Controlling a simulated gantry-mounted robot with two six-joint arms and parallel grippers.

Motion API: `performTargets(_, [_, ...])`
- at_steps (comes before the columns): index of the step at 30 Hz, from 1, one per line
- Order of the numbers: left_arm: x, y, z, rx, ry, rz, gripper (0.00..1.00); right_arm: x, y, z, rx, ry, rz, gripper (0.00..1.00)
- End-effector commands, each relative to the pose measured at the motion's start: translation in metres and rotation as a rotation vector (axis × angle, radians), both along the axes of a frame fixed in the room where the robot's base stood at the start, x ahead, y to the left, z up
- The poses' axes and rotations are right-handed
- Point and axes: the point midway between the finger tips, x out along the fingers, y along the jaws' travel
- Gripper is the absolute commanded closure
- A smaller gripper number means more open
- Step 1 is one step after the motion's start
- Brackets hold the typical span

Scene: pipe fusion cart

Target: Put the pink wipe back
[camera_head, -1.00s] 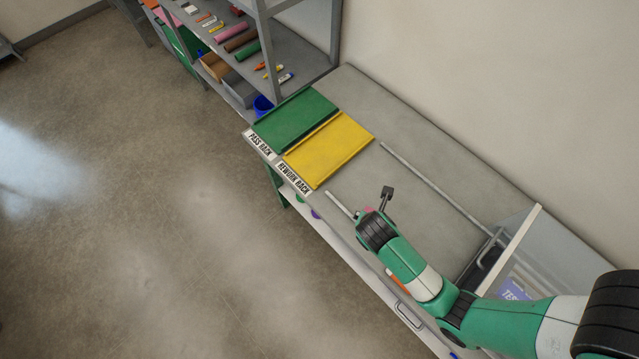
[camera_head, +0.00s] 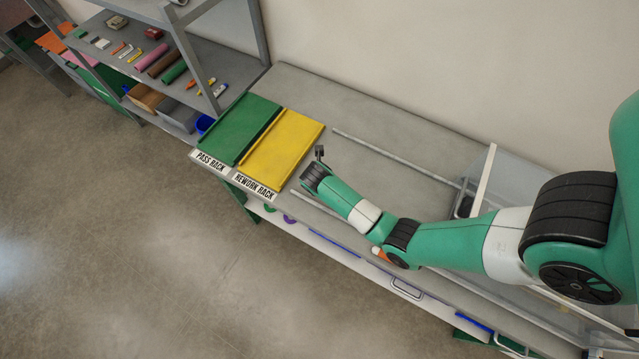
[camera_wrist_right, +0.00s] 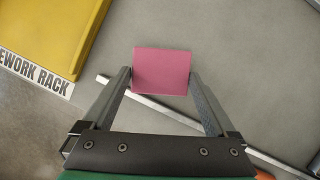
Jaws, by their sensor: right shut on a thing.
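The pink wipe (camera_wrist_right: 162,71) is a flat pink rectangle between the two fingertips of my right gripper (camera_wrist_right: 160,77) in the right wrist view. The fingers touch its left and right edges, so the gripper is shut on it. In the head view my right gripper (camera_head: 320,154) is over the grey bench top, just right of the yellow rework rack; the wipe is hidden there by the wrist. My left gripper is not in view.
The yellow rework rack (camera_head: 281,150) and green pass rack (camera_head: 238,130) lie at the bench's left end. A grey shelf unit (camera_head: 208,64) beyond holds several rolls, markers and a pink roll (camera_head: 152,55). A thin rail (camera_head: 390,156) crosses the bench (camera_head: 400,125).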

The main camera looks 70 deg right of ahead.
Motion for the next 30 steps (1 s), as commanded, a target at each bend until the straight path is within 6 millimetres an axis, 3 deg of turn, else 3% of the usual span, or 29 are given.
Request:
performTargets(6, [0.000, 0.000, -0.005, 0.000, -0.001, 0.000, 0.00, 0.004, -0.005, -0.009, 0.000, 0.000, 0.000, 0.88])
performTargets(12, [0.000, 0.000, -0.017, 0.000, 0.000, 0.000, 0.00, 0.006, -0.007, -0.040, 0.000, 0.003, 0.001, 0.88])
performTargets(24, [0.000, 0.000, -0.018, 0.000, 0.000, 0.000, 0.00, 0.006, -0.007, -0.046, 0.000, 0.000, 0.000, 0.88])
performTargets(25, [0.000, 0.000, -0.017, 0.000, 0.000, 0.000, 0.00, 0.006, -0.007, -0.044, 0.000, 0.000, 0.000, 0.03])
performTargets(30, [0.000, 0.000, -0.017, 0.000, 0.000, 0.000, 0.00, 0.006, -0.007, -0.044, 0.000, 0.000, 0.000, 0.00])
